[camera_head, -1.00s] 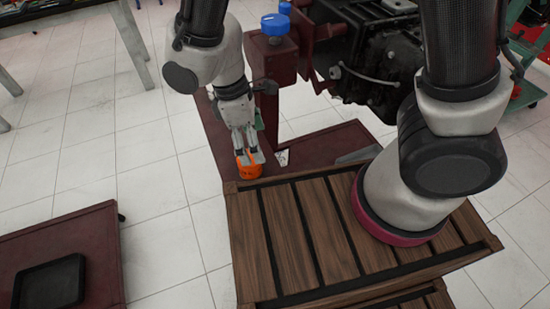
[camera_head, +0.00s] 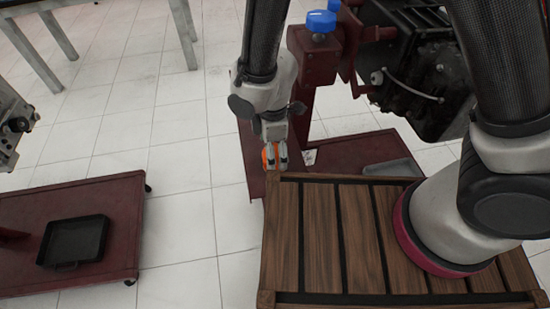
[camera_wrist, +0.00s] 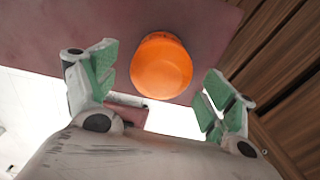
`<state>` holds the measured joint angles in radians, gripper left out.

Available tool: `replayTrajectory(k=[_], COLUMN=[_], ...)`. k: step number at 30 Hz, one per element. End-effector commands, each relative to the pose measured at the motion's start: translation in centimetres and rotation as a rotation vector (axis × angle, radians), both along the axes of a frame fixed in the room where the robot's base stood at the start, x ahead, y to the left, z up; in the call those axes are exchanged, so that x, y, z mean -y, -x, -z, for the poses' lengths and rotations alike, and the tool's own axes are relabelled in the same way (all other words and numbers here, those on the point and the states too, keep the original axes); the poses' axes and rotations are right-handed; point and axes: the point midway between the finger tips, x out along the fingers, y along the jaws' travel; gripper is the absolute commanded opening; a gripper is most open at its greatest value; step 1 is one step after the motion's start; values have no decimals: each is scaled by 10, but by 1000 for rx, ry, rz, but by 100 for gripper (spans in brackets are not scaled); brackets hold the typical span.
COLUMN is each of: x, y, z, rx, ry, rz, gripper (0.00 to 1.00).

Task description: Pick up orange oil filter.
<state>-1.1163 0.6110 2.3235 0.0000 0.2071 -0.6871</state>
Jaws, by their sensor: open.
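The orange oil filter (camera_wrist: 161,66) stands on a dark red surface, between and beyond the fingertips in the wrist view. In the head view only a small part of the orange oil filter (camera_head: 269,155) shows, mostly hidden by my gripper (camera_head: 275,155). In the wrist view my gripper (camera_wrist: 160,88) is open, with green-padded fingers to the left and right of the filter. A gap shows between the filter and each finger, and nothing is held.
A wooden slatted crate top (camera_head: 320,235) lies close to the right of the filter. The red engine stand (camera_head: 315,60) with a blue knob (camera_head: 321,20) rises behind. A red cart (camera_head: 125,215) with a black tray (camera_head: 75,240) stands at left, with clear floor between.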

Motion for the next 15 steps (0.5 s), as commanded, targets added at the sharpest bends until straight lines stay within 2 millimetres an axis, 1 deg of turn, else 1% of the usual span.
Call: replayTrajectory(k=[1,4,11,12,14,15], x=[1,0,0,0,0,0], y=[1,0,0,0,0,0], z=[8,17,19,19,19,19], rx=[-2,-1,0,0,0,0], ry=[4,2,0,0,0,0], rz=[0,0,1,1,1,1], gripper=[84,84,84,82,71,64])
